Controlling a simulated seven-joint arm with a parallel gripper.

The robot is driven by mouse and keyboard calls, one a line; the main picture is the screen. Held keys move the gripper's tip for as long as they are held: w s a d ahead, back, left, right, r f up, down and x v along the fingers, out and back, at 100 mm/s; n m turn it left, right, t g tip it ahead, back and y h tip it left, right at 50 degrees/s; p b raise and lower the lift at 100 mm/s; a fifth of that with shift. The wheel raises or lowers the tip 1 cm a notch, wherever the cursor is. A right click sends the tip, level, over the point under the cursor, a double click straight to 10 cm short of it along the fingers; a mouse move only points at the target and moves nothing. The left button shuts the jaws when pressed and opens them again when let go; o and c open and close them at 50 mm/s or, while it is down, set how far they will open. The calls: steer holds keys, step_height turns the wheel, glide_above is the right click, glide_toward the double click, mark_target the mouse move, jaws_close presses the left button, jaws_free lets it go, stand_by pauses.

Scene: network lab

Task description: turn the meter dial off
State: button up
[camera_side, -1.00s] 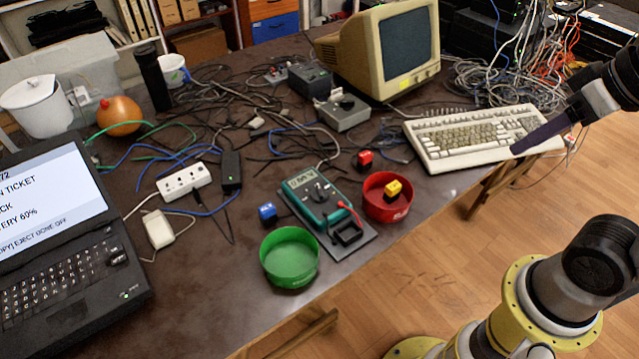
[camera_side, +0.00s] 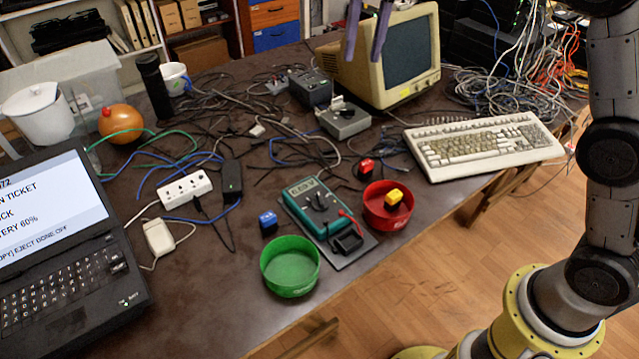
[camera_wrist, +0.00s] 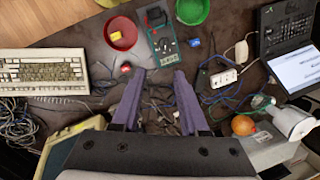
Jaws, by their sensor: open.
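The meter (camera_side: 318,208) is a teal handheld unit with a grey display, lying on a dark plate on the table. Its dark dial (camera_side: 319,199) sits in the middle of its face; the pointer's setting is too small to read. A red lead and a black block are at its lower end. The meter also shows in the wrist view (camera_wrist: 163,42), at the top centre. My gripper (camera_side: 366,35) is high above the back of the table, in front of the monitor. Its two purple fingers are apart and empty in the wrist view (camera_wrist: 154,82), pointing toward the meter without touching it.
A red bowl (camera_side: 377,214) holding a yellow block (camera_side: 394,197) stands right of the meter, and a green bowl (camera_side: 272,275) stands in front-left. A blue block (camera_side: 268,220) and a red block (camera_side: 365,167) lie close by. A keyboard (camera_side: 482,148), monitor (camera_side: 340,66) and tangled cables surround them.

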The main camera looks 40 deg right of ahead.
steer(key=w+a+f+g, duration=0.25)
steer(key=w+f, duration=0.55)
steer(key=f, duration=0.5)
steer(key=g, duration=0.1)
glide_toward(320, 198)
steer(key=x, duration=0.8)
steer(key=shift+f, duration=0.1)
steer(key=shift+c, duration=0.3)
jaws_close()
